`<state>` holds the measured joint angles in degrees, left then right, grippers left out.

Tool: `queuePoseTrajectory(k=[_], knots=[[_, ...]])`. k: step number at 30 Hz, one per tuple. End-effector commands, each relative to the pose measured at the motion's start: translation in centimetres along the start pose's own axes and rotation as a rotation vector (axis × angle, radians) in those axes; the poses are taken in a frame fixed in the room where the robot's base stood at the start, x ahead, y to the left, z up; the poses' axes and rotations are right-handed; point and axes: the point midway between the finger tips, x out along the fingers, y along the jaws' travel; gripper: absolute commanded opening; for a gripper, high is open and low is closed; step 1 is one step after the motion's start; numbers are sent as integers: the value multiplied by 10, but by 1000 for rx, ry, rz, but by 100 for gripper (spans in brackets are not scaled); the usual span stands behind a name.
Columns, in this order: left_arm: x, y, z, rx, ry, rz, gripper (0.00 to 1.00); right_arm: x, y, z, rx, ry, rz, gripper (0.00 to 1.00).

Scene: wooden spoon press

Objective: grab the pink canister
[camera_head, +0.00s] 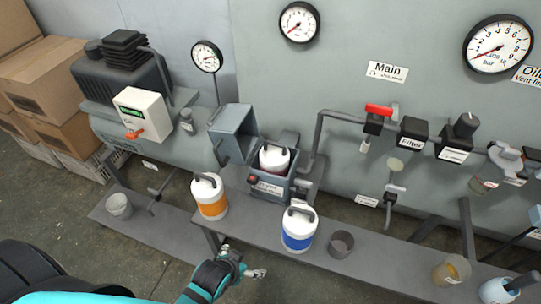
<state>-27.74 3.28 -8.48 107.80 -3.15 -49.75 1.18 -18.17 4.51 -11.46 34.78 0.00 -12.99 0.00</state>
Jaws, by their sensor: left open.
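A white-topped canister (274,156) with a dark handle sits inside the open grey box (270,187) in the middle; the box wall hides its lower part, so I cannot tell its band colour. A white canister with an orange band (211,208) stands on the grey bench to the left of the box. A white canister with a blue band (298,241) stands in front of the box. No band shows clearly pink. My left gripper (252,266) is open and empty, low in front of the bench, apart from all canisters. My right gripper is out of view.
The bench (375,250) also holds a dark cup (341,244) and, at the right, an amber cup (449,271) and another canister (497,291). The box's door (232,131) stands open. Pipes and valves (375,120) run along the wall. A grey bucket (119,206) stands at the left.

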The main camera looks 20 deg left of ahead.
Motion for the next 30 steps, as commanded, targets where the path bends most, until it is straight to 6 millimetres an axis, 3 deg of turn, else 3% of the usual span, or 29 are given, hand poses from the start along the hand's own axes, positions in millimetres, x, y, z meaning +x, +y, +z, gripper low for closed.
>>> queuePoseTrajectory(k=[10,16,21,25,30], knots=[[-70,-1,-106,-45,324,-25,100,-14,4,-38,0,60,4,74],[-125,-6,-168,-72,549,-51,100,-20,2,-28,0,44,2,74],[-170,-12,-205,-91,706,-71,100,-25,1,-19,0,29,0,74],[-175,-14,-219,-94,746,-78,100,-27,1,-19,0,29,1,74],[-152,-18,-243,-93,746,-77,100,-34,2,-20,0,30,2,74]])
